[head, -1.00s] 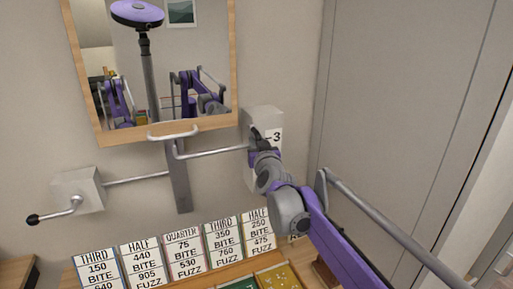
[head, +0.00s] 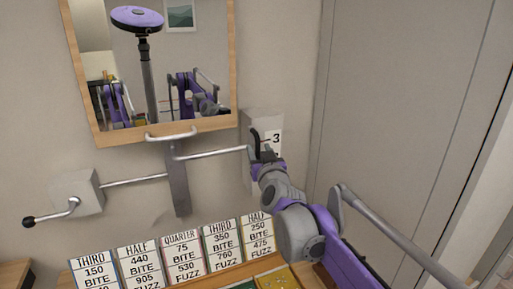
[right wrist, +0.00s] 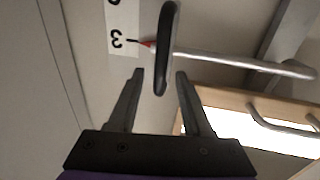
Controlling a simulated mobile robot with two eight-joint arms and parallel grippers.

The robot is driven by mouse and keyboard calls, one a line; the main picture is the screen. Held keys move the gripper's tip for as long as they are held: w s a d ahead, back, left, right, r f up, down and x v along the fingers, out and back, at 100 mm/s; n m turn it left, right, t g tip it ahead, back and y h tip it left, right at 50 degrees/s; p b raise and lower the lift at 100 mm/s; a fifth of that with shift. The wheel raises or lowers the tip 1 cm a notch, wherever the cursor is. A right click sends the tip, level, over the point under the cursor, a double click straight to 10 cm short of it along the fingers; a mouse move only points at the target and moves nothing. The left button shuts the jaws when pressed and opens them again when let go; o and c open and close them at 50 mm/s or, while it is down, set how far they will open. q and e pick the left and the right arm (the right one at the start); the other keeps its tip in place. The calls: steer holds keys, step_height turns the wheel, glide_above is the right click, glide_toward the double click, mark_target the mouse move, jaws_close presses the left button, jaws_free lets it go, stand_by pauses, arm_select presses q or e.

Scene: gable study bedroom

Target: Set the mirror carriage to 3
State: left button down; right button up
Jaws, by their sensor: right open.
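The wood-framed mirror (head: 160,70) hangs on the wall with a silver handle (head: 172,134) at its lower edge. A grey carriage bar (head: 178,190) runs down below it. A silver rod (head: 212,153) reaches right from the bar to a dark upright grip (right wrist: 167,50). A white scale label (right wrist: 122,25) carries a 3 with a black line, and a small red pointer tip (right wrist: 147,43) sits at that line's end. My right gripper (right wrist: 160,74) is open, its fingers either side of the grip's lower end, with gaps visible. My left gripper shows at most as a reflection.
A crank with a black knob (head: 29,222) and a white box (head: 76,190) are at the left. Several price cards (head: 182,254) stand on a wooden ledge below. A grey door panel (head: 400,100) fills the right side.

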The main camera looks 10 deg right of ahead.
arm_select(q)
steer(key=shift+s+f+b, duration=0.35)
steer(key=shift+f+b, duration=0.05)
steer(key=shift+f, duration=0.4)
arm_select(e)
steer(key=shift+s, duration=2.75)
steer(key=s+d+f+g, duration=0.3)
steer(key=s+f+g, duration=0.9)
steer(key=s+f, duration=2)
step_height(320, 180, down, 3)
steer(key=shift+s+f, duration=0.15)
steer(key=shift+s, duration=0.2)
